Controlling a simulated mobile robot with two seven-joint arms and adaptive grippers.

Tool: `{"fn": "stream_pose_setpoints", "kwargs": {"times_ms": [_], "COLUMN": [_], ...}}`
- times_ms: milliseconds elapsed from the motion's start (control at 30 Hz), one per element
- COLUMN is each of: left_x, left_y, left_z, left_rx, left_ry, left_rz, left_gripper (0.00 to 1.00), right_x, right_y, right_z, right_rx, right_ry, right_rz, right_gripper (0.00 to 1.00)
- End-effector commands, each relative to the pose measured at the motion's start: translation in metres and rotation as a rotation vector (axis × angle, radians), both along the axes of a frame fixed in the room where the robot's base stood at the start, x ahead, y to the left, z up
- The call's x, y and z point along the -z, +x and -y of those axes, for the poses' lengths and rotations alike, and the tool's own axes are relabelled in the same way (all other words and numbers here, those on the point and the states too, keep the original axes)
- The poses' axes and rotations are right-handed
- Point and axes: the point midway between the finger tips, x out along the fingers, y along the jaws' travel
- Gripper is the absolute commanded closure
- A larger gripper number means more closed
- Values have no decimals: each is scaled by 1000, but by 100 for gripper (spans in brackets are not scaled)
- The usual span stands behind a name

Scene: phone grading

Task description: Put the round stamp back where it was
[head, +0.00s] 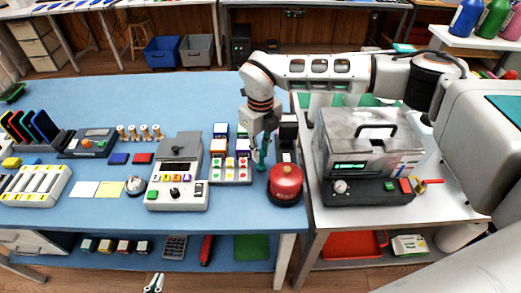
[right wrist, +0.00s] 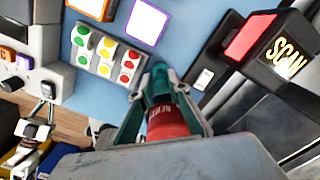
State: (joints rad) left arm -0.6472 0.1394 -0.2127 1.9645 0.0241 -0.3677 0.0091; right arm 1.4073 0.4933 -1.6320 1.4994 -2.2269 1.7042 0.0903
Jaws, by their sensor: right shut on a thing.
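My right gripper (head: 261,165) points down just left of the red dome and in front of the boxes. Its teal fingers are closed together on a small dark-green piece (right wrist: 158,88), taken to be the round stamp. The fingers hide most of it. In the right wrist view the fingertips (right wrist: 157,72) meet around it, above the blue table near the button panel. A red round thing (head: 285,180) on a black base stands beside the fingers; its red body with white lettering shows between them in the right wrist view (right wrist: 168,122). My left gripper (head: 153,283) is low at the front edge, open and empty.
A panel of coloured buttons (head: 231,171) and a grey device (head: 178,180) stand left of my right gripper. A black SCAN device (right wrist: 282,55) is to the right. A large grey machine (head: 368,145) fills the right table. Bare blue table (head: 110,100) lies behind.

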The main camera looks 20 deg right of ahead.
Motion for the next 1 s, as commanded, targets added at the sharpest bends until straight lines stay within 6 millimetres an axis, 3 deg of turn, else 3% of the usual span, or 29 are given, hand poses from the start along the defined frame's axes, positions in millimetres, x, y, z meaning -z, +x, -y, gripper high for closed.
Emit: {"fn": "stream_pose_setpoints", "kwargs": {"times_ms": [333, 367, 400, 433, 767, 1000], "left_x": [5, 5, 4, 4, 4, 3], "left_y": [-2, -2, -2, -2, -2, -1], "left_z": [0, 0, 0, 0, -1, 0], "left_rx": [0, 0, 0, 0, 0, 0], "left_ry": [1, 1, 1, 1, 1, 1], "left_rz": [-6, -6, -6, -6, -6, -2], "left_gripper": [100, 100, 100, 100, 100, 100], "right_x": [3, 3, 3, 3, 1, -24], "right_y": [0, 0, 0, 0, 0, 2], "right_z": [0, 0, 0, 0, 0, 0], "right_rx": [0, 0, 0, 0, 0, 0], "right_ry": [0, 0, 1, 0, 1, 1], "right_rz": [1, 1, 2, 1, 2, 6], "right_gripper": [100, 81, 71, 67, 67, 67]}}
